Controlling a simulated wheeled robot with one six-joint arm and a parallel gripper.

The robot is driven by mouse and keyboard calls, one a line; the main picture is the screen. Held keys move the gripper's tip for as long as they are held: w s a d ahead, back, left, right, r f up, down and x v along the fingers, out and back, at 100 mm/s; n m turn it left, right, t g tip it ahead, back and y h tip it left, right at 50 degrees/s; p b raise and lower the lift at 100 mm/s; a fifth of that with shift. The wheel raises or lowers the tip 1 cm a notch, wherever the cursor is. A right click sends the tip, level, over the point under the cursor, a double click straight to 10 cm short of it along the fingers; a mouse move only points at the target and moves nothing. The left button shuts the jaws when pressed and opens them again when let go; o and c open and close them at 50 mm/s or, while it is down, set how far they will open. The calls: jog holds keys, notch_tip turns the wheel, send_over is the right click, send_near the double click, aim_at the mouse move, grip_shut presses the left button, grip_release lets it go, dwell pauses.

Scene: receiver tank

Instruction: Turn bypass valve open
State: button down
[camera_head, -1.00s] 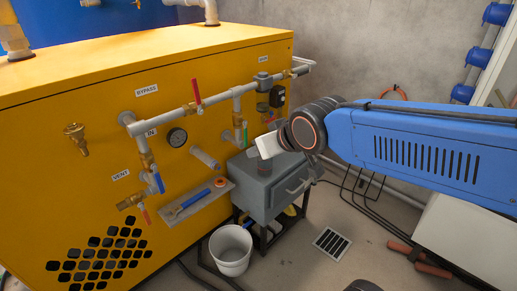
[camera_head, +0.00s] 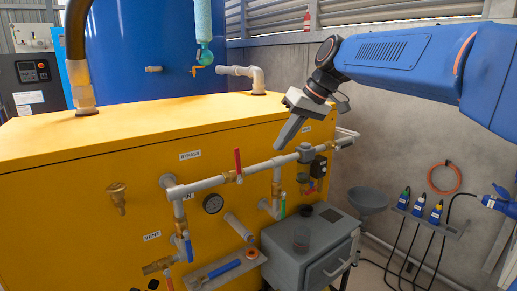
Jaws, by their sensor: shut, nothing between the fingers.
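The bypass valve (camera_head: 238,168) is a brass valve with a red lever on the horizontal grey pipe, to the right of the BYPASS label (camera_head: 190,155) on the yellow cabinet. Its lever stands roughly upright, across the pipe. My gripper (camera_head: 281,145) is shut and empty. It points down and left, to the right of the red lever in the picture and apart from it. Its tip shows in front of the cabinet face, just above the pipe; its distance from the pipe is hard to judge.
A grey box (camera_head: 308,250) stands below the pipe. A shelf (camera_head: 222,275) with a blue tool juts from the cabinet. The blue tank (camera_head: 140,60) rises behind.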

jog(key=w+r+n+g+y, duration=0.2)
jog(key=w+r, duration=0.1)
jog(key=r, duration=0.2)
send_near(239, 167)
notch_tip(239, 167, down, 3)
jog(key=w+a, duration=0.2)
jog(key=shift+s+a, duration=0.15)
jog(key=shift+a, duration=0.35)
jog(key=shift+a+r+h, duration=0.1)
jog(key=shift+h, duration=0.2)
